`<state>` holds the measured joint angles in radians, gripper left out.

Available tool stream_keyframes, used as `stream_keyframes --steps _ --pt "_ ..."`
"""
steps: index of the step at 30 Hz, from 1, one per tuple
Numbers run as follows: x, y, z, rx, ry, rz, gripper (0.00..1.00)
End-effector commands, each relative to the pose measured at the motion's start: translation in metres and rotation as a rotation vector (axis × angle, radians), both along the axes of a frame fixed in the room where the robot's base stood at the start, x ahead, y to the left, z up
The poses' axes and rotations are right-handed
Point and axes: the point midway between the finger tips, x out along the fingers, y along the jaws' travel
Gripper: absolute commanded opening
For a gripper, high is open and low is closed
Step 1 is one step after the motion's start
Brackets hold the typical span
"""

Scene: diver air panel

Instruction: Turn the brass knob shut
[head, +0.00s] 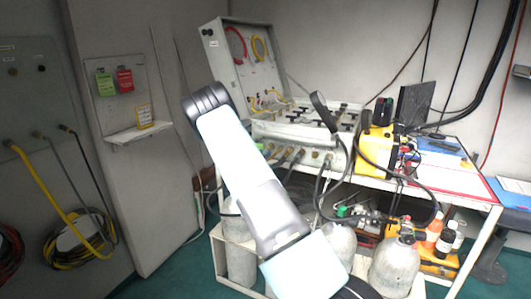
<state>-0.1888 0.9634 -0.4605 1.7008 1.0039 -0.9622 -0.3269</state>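The air panel is an open grey case (262,131) on a white table, with its lid (222,60) raised. Small brass-coloured fittings (316,154) run along its front side, with hoses at them. I cannot single out the brass knob at this size, nor tell how far it is turned. My white arm crosses the middle of the head view and covers part of the case's left front. My gripper is not visible, so its opening and its place relative to the knob cannot be told.
Grey gas cylinders (392,268) stand in a white rack below the table. A black hose (345,185) loops in front. A yellow case (374,148) and a dark monitor (413,103) stand right of the panel. Hoses (62,212) hang on the left wall. Green floor shows at lower left.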

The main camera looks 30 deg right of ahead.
Motion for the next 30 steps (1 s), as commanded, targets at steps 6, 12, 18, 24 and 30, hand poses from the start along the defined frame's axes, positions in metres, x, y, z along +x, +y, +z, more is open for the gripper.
stream_keyframes --steps 6,12,18,24,30 --pt "0.018 -0.025 0.0 0.001 -0.002 -0.001 0.37" --pt "0.025 -0.033 0.0 0.001 -0.001 0.0 0.37" --pt "0.026 -0.034 0.0 0.001 0.001 0.0 0.37" --pt "0.026 -0.034 0.0 0.001 0.0 0.0 0.27" --pt "0.026 -0.034 0.0 0.001 0.0 0.0 0.08"
